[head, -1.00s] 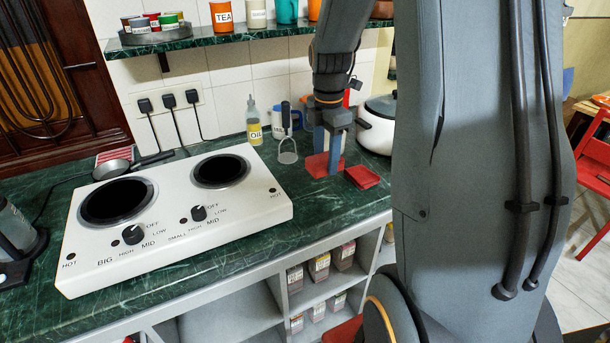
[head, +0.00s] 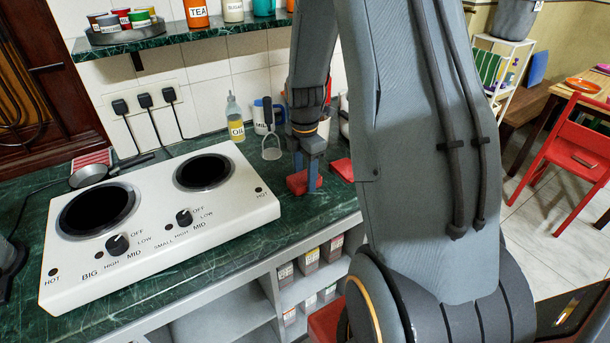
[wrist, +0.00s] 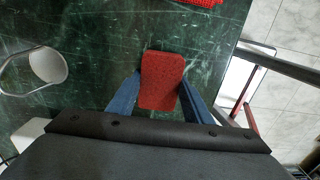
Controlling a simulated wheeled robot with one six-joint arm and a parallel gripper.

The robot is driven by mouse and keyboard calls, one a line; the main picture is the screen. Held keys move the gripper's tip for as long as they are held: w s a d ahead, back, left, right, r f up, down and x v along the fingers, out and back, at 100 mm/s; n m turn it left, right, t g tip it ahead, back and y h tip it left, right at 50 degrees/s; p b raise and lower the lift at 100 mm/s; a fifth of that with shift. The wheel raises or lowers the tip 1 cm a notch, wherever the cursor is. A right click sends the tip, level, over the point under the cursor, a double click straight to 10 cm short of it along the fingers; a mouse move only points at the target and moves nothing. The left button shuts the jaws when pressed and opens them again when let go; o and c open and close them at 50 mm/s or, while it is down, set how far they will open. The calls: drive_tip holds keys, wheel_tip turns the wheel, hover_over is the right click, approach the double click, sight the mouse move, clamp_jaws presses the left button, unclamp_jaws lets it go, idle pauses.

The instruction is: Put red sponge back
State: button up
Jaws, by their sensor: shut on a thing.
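The red sponge (head: 299,182) is between the blue fingers of my gripper (head: 311,178), just right of the white stove. In the wrist view the sponge (wrist: 162,80) sits between the two fingers (wrist: 160,92), which are shut on its sides. It is at or just above the green counter; I cannot tell whether it touches. A shallow red dish (head: 342,169) lies on the counter to the right of the sponge. A red edge (wrist: 203,3), probably that dish, shows at the top of the wrist view. My arm hides part of the counter behind.
The white two-burner stove (head: 160,215) fills the counter on the left. Shelves with several boxes (head: 310,262) are below the counter. A red chair (head: 575,150) stands at right.

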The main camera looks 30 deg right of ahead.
sight(305, 177)
drive_tip(key=shift+f, duration=0.2)
drive_tip(key=o, duration=1)
drive_tip(key=shift+f, duration=0.15)
wheel_tip(305, 177, up, 12)
drive_tip(key=b, duration=0.2)
drive_tip(key=s+a+f+m, duration=0.4)
drive_tip(key=s+a+m, duration=1.1)
drive_tip(key=m, duration=0.3)
drive_tip(key=shift+t, duration=0.3)
drive_tip(key=shift+s, duration=0.1)
